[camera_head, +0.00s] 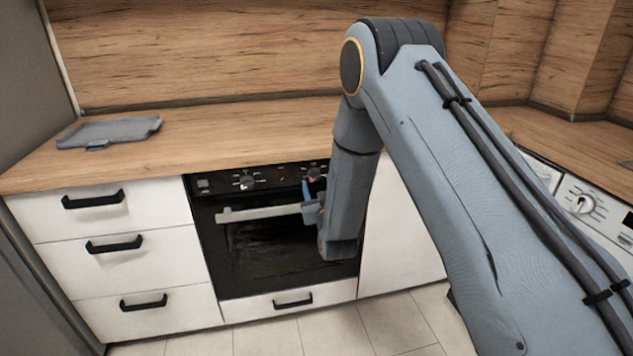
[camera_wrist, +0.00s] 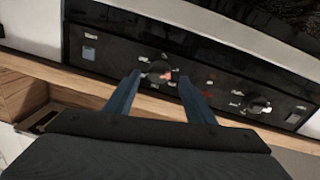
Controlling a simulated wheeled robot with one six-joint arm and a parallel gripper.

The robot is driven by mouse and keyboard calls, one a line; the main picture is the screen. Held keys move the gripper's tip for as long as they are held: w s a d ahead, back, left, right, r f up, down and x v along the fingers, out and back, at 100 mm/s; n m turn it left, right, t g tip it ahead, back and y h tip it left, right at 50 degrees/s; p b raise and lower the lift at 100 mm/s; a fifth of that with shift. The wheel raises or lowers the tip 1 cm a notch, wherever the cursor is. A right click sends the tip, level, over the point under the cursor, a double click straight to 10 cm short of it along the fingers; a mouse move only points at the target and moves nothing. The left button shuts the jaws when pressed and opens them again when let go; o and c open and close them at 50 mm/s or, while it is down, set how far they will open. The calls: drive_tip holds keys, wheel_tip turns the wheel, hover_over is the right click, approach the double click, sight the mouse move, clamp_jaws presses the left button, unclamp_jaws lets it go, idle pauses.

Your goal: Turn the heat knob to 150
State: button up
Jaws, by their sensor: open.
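The black oven control panel (camera_head: 275,177) runs under the worktop edge and has two round dark knobs with pale markings. The left knob (camera_head: 247,182) is uncovered. The right knob (camera_head: 313,173) is partly behind my gripper (camera_head: 311,188). The other knob (camera_wrist: 258,105) is off to the right there. The markings are too small to read, so which knob sets heat is unclear.
The oven door's pale handle bar (camera_head: 262,213) sticks out just below the panel, close to my gripper. A grey tray-like board (camera_head: 110,132) lies on the wooden worktop (camera_head: 215,135). White drawers (camera_head: 115,240) stand left of the oven; a white appliance (camera_head: 590,205) is at right.

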sight(315, 176)
drive_tip(key=shift+x, duration=1.3)
drive_tip(key=c, duration=1)
